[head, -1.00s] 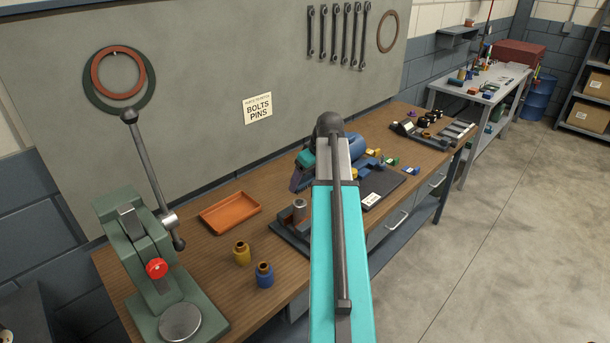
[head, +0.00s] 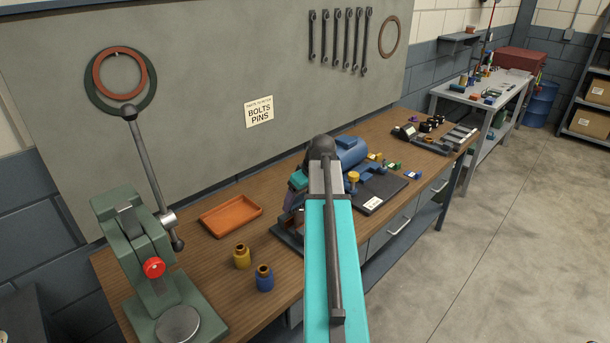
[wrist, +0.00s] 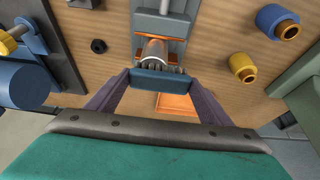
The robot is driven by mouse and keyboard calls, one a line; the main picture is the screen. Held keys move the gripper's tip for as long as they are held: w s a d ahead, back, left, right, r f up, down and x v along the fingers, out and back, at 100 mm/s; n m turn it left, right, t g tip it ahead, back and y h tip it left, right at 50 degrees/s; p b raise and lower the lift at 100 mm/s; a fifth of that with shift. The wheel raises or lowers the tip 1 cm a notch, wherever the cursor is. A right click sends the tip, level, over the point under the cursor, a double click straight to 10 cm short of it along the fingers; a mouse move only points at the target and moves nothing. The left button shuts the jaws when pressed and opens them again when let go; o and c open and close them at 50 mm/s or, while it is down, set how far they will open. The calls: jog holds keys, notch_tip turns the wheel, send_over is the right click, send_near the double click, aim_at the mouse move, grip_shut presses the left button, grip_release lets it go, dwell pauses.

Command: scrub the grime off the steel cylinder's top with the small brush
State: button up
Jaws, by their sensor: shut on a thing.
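My gripper (wrist: 160,88) is shut on the small brush (wrist: 160,80), a blue block with grey bristles on its far side. In the wrist view the bristles overlap the end of the steel cylinder (wrist: 155,49); I cannot tell whether they touch it. The brush hides part of the cylinder's top, so the grime cannot be judged. In the head view my gripper (head: 294,192) is above the dark fixture (head: 286,238) that holds the cylinder. My arm covers much of this spot, and the brush is hidden there.
A green press (head: 150,262) is at the bench's left end. A blue motor-like unit (head: 350,153) stands right of my arm.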

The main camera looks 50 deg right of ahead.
aim_at(304, 194)
jog(key=shift+a, duration=0.3)
jog(key=shift+w+d, duration=0.1)
jog(key=shift+d, duration=1.65)
jog(key=shift+d+r, duration=0.2)
jog(key=shift+d, duration=0.1)
jog(key=shift+r+p, duration=0.35)
jog(key=shift+r, duration=0.5)
jog(key=shift+s+r+p, duration=0.2)
jog(key=shift+r+p, duration=1.3)
jog(key=shift+r, duration=1.55)
jog(key=shift+w+a+f, duration=0.1)
jog(key=shift+a, duration=0.05)
